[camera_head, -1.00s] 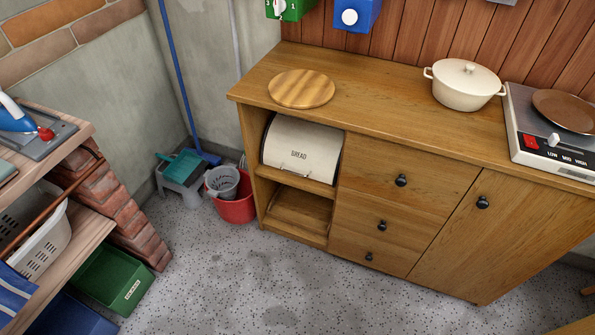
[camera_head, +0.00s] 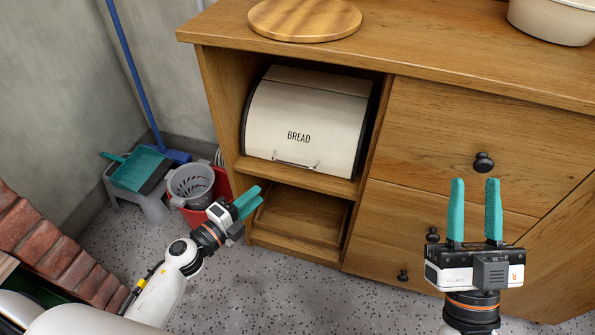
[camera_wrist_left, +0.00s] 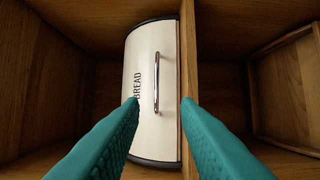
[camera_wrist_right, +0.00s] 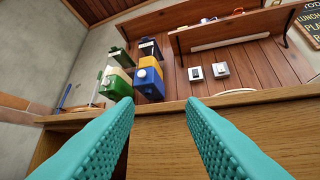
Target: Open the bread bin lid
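The cream bread bin (camera_head: 305,122) with the word BREAD sits in the upper open compartment of the wooden cabinet. Its curved lid is down, with a metal handle (camera_head: 297,165) along the lower front edge. In the left wrist view the bin (camera_wrist_left: 153,85) appears sideways, with its handle (camera_wrist_left: 156,82) ahead of the fingers. My left gripper (camera_head: 250,200) has teal fingers, is open and empty, and is below and to the left of the handle, apart from it. My right gripper (camera_head: 475,212) is open and empty, pointing up in front of the drawers.
A red bucket (camera_head: 223,187), a grey basket (camera_head: 190,184) and a teal dustpan (camera_head: 140,168) stand left. A round wooden board (camera_head: 305,18) lies on the cabinet top.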

